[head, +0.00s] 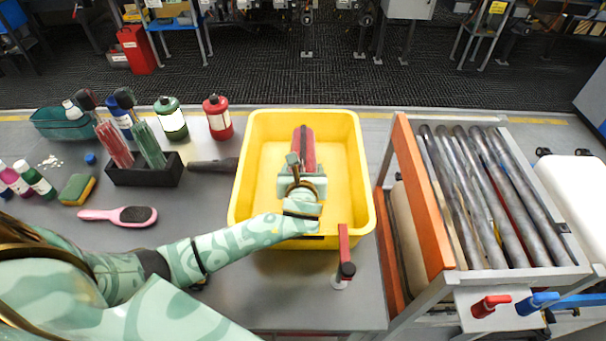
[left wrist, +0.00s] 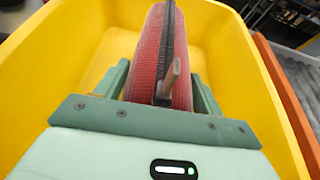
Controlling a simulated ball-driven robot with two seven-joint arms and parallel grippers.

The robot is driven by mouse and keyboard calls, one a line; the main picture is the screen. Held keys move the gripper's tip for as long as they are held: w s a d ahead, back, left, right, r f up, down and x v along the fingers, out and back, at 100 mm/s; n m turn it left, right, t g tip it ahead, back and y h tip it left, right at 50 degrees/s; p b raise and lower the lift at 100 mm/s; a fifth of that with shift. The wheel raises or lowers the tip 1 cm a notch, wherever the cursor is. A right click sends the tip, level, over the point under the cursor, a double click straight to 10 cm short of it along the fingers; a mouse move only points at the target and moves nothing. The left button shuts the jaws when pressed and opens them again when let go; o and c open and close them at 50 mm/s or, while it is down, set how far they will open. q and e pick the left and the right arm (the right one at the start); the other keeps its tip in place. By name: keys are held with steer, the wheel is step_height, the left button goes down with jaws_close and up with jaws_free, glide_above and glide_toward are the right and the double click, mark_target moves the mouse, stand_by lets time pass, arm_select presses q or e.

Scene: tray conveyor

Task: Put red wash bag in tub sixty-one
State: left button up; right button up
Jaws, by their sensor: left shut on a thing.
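A red wash bag (head: 303,146) with a dark zip along its top is inside the yellow tub (head: 243,142), near its middle. It also shows in the left wrist view (left wrist: 150,52), with the yellow tub wall (left wrist: 228,50) around it. My left gripper (head: 302,176) reaches down into the tub and is shut on the bag, one finger on each side of it in the left wrist view (left wrist: 162,85). Whether the bag touches the tub floor I cannot tell. No number shows on the tub. My right gripper is not in view.
A roller conveyor with an orange side rail (head: 420,195) stands to the right. A red post (head: 345,250) is at the tub's front right.

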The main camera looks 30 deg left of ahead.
arm_select(q)
steer(key=shift+f, duration=0.4)
steer(key=shift+r, duration=0.15)
steer(key=o, duration=1.2)
steer(key=shift+f, duration=0.2)
steer(key=shift+o, duration=0.2)
steer(key=shift+s+r, duration=0.1)
steer(key=shift+r, duration=0.1)
steer(key=p+v, duration=0.3)
steer(key=v, duration=0.8)
steer(key=shift+s+d, duration=0.2)
steer(key=shift+s, duration=0.15)
